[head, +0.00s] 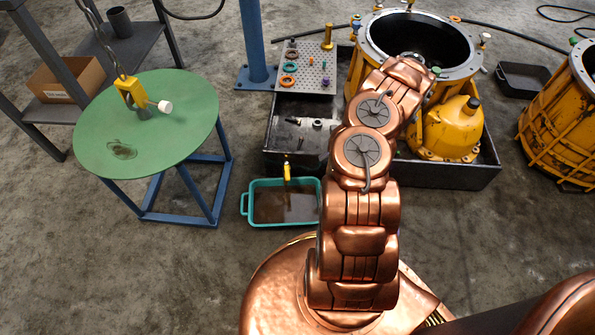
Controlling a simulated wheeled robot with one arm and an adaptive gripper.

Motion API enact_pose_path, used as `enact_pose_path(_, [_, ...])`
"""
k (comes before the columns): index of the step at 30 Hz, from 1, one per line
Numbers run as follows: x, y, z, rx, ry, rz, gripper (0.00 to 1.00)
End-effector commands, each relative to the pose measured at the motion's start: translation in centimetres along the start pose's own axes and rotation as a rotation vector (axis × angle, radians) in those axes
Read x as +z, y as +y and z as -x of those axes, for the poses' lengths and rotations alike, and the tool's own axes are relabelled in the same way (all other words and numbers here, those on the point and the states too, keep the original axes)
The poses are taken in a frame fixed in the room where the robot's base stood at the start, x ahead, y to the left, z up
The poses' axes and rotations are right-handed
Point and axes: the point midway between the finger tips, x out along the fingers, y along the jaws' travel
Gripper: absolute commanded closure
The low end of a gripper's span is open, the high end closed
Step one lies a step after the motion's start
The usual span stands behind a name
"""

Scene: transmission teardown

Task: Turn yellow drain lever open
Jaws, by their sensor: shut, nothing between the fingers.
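The yellow drain lever (287,172) is small and hangs upright over the far part of a teal drain pan (250,216), just in front of the black tray. Dark brown fluid lies in the pan. My copper arm reaches from the bottom centre up across the black tray toward the large yellow transmission housing (357,72). My gripper cannot be made out; the wrist and arm links hide it. The arm end is well up and to the right of the lever. Nothing visible touches the lever.
The black tray (484,178) holds the housing and a second yellow casing (450,130). A perforated board (312,54) carries rings. A blue post (254,40) stands behind. A green round table (187,105) with a hanging yellow hoist is at left. Floor left of the pan is clear.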

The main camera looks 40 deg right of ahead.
Motion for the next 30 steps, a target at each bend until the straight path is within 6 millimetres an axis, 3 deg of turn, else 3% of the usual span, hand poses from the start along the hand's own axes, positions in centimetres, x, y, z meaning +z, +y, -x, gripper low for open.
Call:
enact_pose_path(8, [-1.1,0.2,-1.8,-0.006,0.004,-0.02,1.0])
enact_pose_path(20, [-1.2,0.2,-8.8,-0.005,0.004,-0.019,1.0])
enact_pose_path(23, [-1.1,0.2,-10.5,-0.003,0.002,-0.018,1.0])
enact_pose_path(30, [1.1,-0.1,-12.2,-0.009,0.005,-0.016,1.0])
